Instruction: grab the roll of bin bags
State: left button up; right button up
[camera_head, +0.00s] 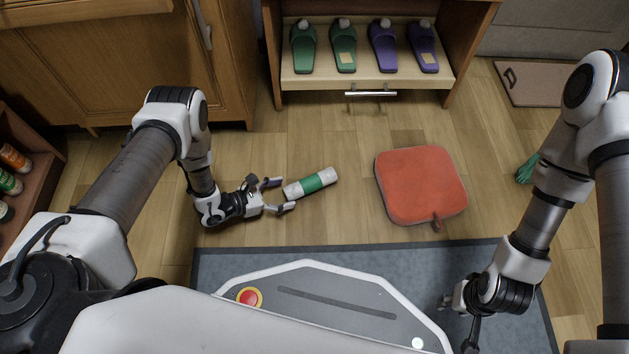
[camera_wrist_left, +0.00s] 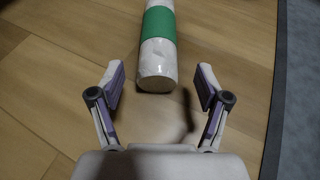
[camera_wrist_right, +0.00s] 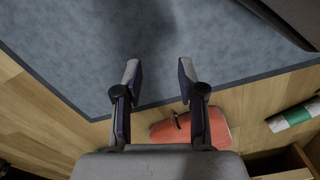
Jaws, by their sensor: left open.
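The roll of bin bags (camera_head: 312,183), white with a green band, lies on the wooden floor in the head view. My left gripper (camera_head: 280,194) is open at the roll's left end, with a finger to each side of that end. In the left wrist view the roll (camera_wrist_left: 158,62) points away from me, its near end just ahead of and between the open fingers (camera_wrist_left: 160,88). The fingers look clear of it. My right gripper (camera_wrist_right: 158,72) is open and empty over the grey mat. The roll also shows in the right wrist view (camera_wrist_right: 292,116).
A red cushion (camera_head: 421,186) lies to the roll's right. A grey mat (camera_head: 225,262) lies in front. A shelf with green and purple slippers (camera_head: 383,45) stands behind, a wooden cabinet (camera_head: 150,60) at back left. The floor around the roll is clear.

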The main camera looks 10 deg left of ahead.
aim_at(305, 186)
pick_arm(q)
jog(key=b+x, duration=0.1)
jog(key=x, duration=0.1)
jog(key=shift+w+d, duration=0.2)
jog(key=shift+d, duration=0.05)
jog(key=b+x, duration=0.4)
jog(key=x, duration=0.1)
jog(key=shift+w+a+r, duration=0.1)
pick_arm(e)
jog(key=shift+t, duration=0.3)
jog(key=f, duration=0.2)
jog(key=w+f, duration=0.1)
jog(key=f, duration=0.3)
jog(key=shift+w, duration=0.4)
pick_arm(q)
jog(key=shift+w+r, duration=0.1)
jog(key=shift+w, duration=0.05)
jog(key=shift+r, duration=0.1)
pick_arm(e)
jog(key=shift+r, duration=0.1)
pick_arm(q)
jog(key=shift+c, duration=0.7)
jog(key=c, duration=1.2)
